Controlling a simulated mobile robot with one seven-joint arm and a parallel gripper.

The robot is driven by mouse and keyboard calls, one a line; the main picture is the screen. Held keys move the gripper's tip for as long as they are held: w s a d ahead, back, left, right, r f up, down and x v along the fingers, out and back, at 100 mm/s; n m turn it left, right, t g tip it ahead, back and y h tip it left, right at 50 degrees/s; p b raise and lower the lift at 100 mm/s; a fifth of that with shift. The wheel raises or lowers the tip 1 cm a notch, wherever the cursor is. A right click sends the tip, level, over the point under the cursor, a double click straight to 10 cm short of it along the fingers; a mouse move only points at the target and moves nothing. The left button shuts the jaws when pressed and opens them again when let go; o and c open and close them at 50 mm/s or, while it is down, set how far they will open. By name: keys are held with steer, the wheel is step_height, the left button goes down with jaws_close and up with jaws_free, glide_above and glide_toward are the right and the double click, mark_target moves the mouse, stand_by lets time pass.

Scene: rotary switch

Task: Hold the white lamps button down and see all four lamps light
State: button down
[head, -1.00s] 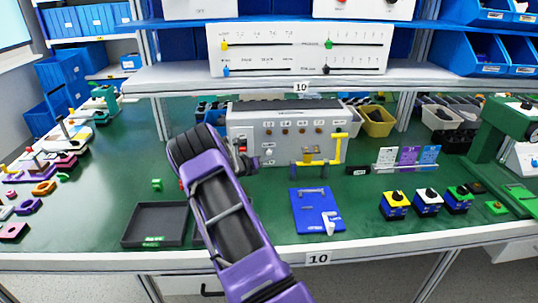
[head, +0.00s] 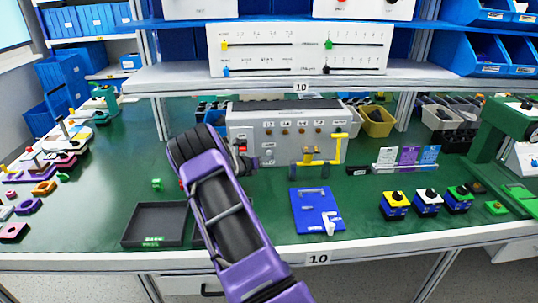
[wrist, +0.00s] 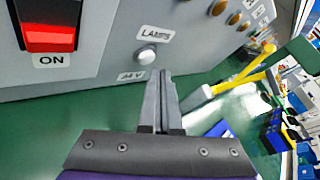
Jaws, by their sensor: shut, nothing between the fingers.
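The grey control box (head: 290,118) stands on the green bench. Its white lamps button (wrist: 146,55), a small round knob under a LAMPS label, is low on the front face. My gripper (wrist: 160,73) is shut and empty. Its fingertips are just below and right of the button in the wrist view; I cannot tell whether they touch the face, but they do not cover the button. In the head view my gripper (head: 250,163) is at the box's lower left front. The lamps (head: 285,132) are a row of amber-brown domes and look unlit.
A red ON rocker switch (wrist: 48,36) is left of the button. A yellow handle (head: 337,149) sticks out at the box's right. A blue plate (head: 309,219) and a dark tray (head: 155,224) lie in front. A shelf overhangs the box.

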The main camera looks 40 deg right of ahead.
stand_by(0.4)
steer(key=shift+w+d, duration=0.2)
steer(key=shift+w, duration=0.15)
steer(key=shift+w+d+b, duration=0.25)
steer(key=shift+w+b, duration=0.1)
steer(key=shift+b, duration=0.05)
stand_by(1.5)
steer(key=shift+s+a, duration=0.1)
stand_by(1.6)
steer(key=shift+s+a, duration=0.35)
steer(key=shift+s, duration=0.25)
steer(key=shift+s+a+p, duration=0.2)
steer(key=shift+s+a, duration=0.25)
steer(key=shift+s, duration=0.25)
steer(key=shift+s+a+p, duration=0.15)
steer(key=shift+s+a, duration=0.25)
steer(key=shift+s, duration=0.35)
steer(key=shift+s+a+p, duration=0.2)
steer(key=shift+s+a, duration=0.25)
steer(key=shift+s, duration=0.25)
